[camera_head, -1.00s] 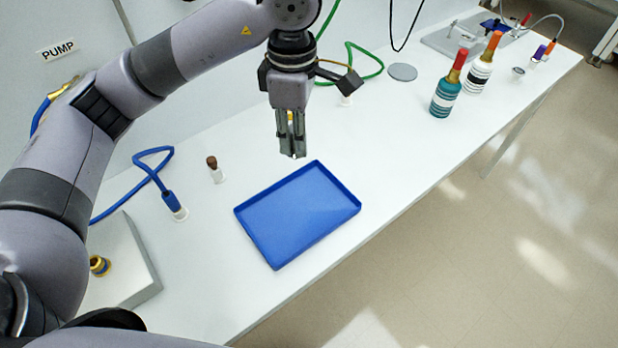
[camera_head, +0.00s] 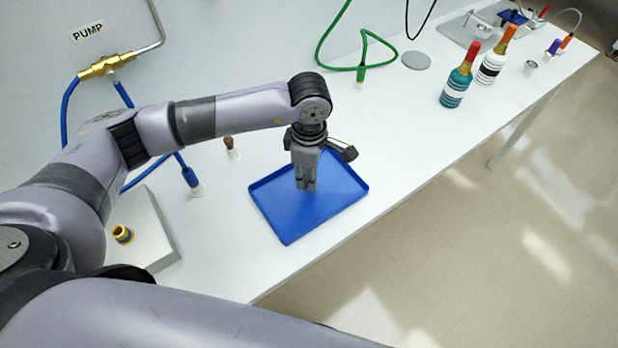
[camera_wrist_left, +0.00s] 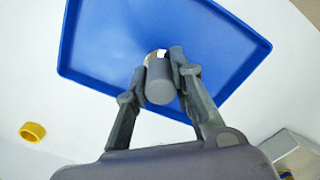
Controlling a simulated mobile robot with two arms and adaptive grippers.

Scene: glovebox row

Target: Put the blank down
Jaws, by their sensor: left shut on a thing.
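My left gripper (camera_head: 306,187) is over the blue tray (camera_head: 275,222), pointing down. In the left wrist view its two fingers are shut on a short grey cylinder (camera_wrist_left: 160,84), which I take to be the blank. The far end of the blank shows a pale and yellowish edge. The blue tray fills much of the wrist view (camera_wrist_left: 110,62) behind the blank and looks empty. In the head view the fingers hide the blank, and I cannot tell whether it touches the tray floor. My right gripper is out of view.
A brown-topped plug (camera_head: 230,146) and a blue hose end (camera_head: 190,178) stand left of the tray. A grey block (camera_head: 150,225) with a brass fitting (camera_head: 122,233) is nearer. Bottles (camera_head: 457,85) stand far right. A yellow ring (camera_wrist_left: 32,131) shows in the wrist view.

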